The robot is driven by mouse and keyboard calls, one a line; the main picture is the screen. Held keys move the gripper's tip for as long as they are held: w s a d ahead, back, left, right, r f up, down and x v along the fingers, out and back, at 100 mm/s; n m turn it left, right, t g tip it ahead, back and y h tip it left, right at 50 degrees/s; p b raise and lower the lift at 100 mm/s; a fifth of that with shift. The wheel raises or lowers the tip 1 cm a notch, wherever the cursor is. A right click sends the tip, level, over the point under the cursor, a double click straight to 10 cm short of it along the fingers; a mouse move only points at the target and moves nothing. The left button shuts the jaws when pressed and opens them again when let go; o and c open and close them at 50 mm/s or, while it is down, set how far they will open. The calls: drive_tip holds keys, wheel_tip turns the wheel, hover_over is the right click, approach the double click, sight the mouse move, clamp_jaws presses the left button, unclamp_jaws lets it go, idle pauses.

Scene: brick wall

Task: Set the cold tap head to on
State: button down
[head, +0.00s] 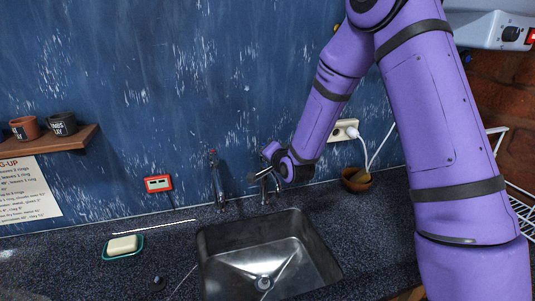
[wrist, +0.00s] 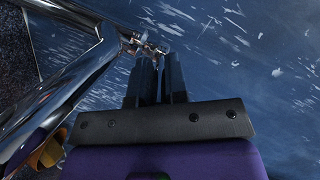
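Two chrome taps stand behind the sink in the head view. The left tap (head: 217,185) has a small reddish spot at its top. The right tap (head: 264,188) is partly hidden by my gripper (head: 258,175), which is at its upper part. In the wrist view a chrome tap body (wrist: 62,88) runs along the left, and its small tap head (wrist: 144,46) shows at the tips of my gripper (wrist: 159,62). The two dark fingers are close together with a narrow gap. I cannot tell whether they touch or hold the tap head.
The steel sink (head: 222,238) is empty. A soap bar (head: 122,245) lies on a teal dish at the left. A wooden bowl (head: 355,184) and a wall socket (head: 343,130) with a white plug are to the right. A shelf (head: 60,141) holds cups at the far left.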

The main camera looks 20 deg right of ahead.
drive_tip(key=shift+d, duration=0.15)
drive_tip(key=shift+d+n+g+y, duration=0.3)
drive_tip(key=shift+n+y, duration=0.25)
drive_tip(key=shift+y, duration=0.15)
drive_tip(key=shift+d+n+g+y, duration=0.2)
drive_tip(key=shift+d+n+y, duration=0.1)
drive_tip(key=shift+n+y, duration=0.35)
drive_tip(key=shift+w+d+n+g+y, duration=0.45)
drive_tip(key=shift+d+n+g+y, duration=0.2)
drive_tip(key=shift+n+g+y, duration=0.95)
drive_tip(key=shift+w+d+n+g+y, duration=0.5)
drive_tip(key=shift+d+n+g+y, duration=0.15)
drive_tip(key=shift+n+g+y, duration=0.95)
drive_tip(key=shift+w+d+n+g+y, duration=0.45)
drive_tip(key=shift+d+n+g+y, duration=0.2)
drive_tip(key=shift+n+g+y, duration=0.95)
drive_tip(key=c, duration=1.1)
unclamp_jaws()
drive_tip(key=shift+c, duration=0.2)
